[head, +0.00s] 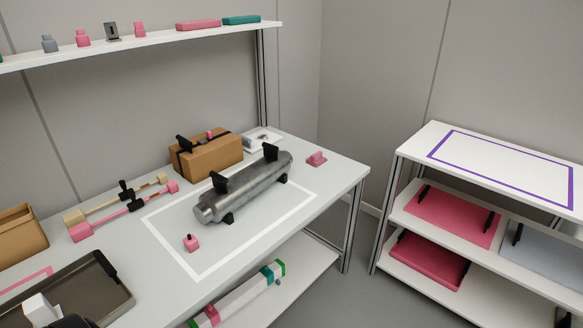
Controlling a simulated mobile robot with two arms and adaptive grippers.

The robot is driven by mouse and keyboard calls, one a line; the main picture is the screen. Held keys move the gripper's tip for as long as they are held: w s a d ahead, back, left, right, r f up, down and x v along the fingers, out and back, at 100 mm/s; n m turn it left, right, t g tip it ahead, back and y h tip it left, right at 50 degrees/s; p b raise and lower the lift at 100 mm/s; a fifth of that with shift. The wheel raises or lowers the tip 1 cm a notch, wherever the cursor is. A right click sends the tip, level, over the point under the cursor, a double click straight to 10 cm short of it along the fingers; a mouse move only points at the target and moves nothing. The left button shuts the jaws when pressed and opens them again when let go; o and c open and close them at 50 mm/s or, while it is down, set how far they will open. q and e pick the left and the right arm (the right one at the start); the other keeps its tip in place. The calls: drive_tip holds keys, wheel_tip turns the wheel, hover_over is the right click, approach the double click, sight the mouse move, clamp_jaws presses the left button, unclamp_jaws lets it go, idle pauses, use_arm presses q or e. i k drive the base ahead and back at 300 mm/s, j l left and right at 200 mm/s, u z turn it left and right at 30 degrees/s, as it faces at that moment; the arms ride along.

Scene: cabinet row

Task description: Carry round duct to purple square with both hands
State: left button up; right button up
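The round duct (248,187) is a grey metal cylinder lying on the white workbench, inside a white square outline (197,275). It has black handles on top and black supports at its lower side. Its narrower end points to the front left. The purple square (506,155) is an outline on the white top of a separate shelf unit at the right, and its inside is empty. Neither gripper can be made out in the head view. A white and dark shape at the bottom left edge is cut off, and I cannot tell what it is.
A brown box (205,157) stands behind the duct. Small pink pieces (191,243) (317,159) lie near both its ends. Bars (122,211) and a dark tray (75,293) are to the left. A floor gap separates bench and shelf unit. A wall shelf (150,40) hangs above.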

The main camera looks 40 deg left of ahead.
sight(502, 162)
drive_tip(key=i+l+u, duration=0.1)
drive_tip(key=i+u, duration=0.25)
drive_tip(key=i, duration=0.15)
drive_tip(key=i+l+u, duration=0.3)
drive_tip(key=i, duration=0.15)
drive_tip(key=j, duration=0.1)
